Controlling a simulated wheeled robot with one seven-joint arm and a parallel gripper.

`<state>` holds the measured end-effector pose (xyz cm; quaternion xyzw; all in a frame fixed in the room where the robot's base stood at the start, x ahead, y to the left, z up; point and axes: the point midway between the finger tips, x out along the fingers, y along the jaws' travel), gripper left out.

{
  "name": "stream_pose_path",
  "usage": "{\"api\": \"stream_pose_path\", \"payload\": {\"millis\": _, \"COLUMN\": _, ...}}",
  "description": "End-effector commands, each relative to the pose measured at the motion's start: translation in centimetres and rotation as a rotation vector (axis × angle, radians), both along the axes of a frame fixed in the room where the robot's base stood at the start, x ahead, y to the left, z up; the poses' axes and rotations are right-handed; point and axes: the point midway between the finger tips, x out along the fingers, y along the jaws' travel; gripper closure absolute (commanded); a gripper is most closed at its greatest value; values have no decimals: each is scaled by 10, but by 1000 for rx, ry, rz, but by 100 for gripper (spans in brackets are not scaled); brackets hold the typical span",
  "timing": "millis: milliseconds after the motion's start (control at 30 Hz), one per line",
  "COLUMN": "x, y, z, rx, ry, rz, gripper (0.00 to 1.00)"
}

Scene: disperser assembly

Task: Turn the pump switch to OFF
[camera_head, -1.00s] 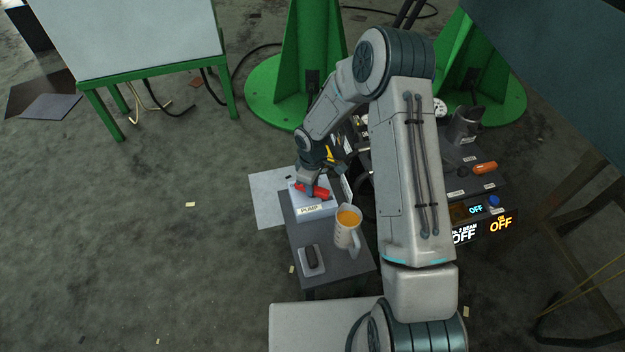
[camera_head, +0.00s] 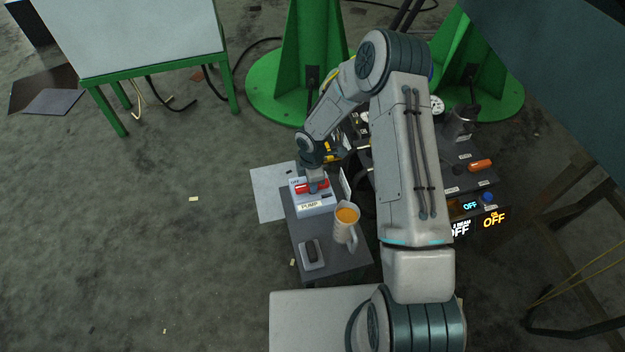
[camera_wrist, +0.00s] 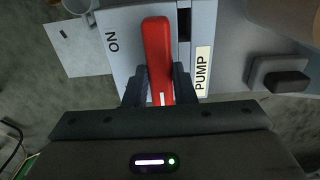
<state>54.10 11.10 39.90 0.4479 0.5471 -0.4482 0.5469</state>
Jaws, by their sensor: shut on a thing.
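The pump switch is a pale box (camera_head: 314,202) with a PUMP label and a red lever (camera_head: 303,189). It stands on the far end of a small grey table. My gripper (camera_head: 316,184) reaches down onto the lever from above. In the wrist view, my fingers (camera_wrist: 158,82) are shut on the red lever (camera_wrist: 158,48), one on each side. The lever lies along the box face, with a white mark near my fingers. The ON label (camera_wrist: 112,42) is to its left in that view. My gripper hides part of the box, and no OFF label is readable on it.
A jug of orange liquid (camera_head: 346,220) and a small dark switch on a pale plate (camera_head: 311,252) stand close by on the table (camera_head: 335,262). A console with OFF displays (camera_head: 494,220) is at right. Open floor lies left.

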Motion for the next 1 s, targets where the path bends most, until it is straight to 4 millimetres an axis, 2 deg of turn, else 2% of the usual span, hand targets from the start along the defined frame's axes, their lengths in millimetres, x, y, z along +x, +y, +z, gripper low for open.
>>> {"api": "stream_pose_path", "payload": {"millis": 500, "x": 0, "y": 0, "z": 0, "rx": 0, "ry": -1, "rz": 20, "gripper": 99}}
{"api": "stream_pose_path", "payload": {"millis": 533, "x": 0, "y": 0, "z": 0, "rx": 0, "ry": -1, "rz": 20, "gripper": 71}}
{"api": "stream_pose_path", "payload": {"millis": 600, "x": 0, "y": 0, "z": 0, "rx": 0, "ry": -1, "rz": 19, "gripper": 55}}
{"api": "stream_pose_path", "payload": {"millis": 867, "x": 0, "y": 0, "z": 1, "rx": 0, "ry": -1, "rz": 18, "gripper": 55}}
{"api": "stream_pose_path", "payload": {"millis": 1000, "x": 1, "y": 0, "z": 11, "rx": 1, "ry": -3, "rz": 17, "gripper": 55}}
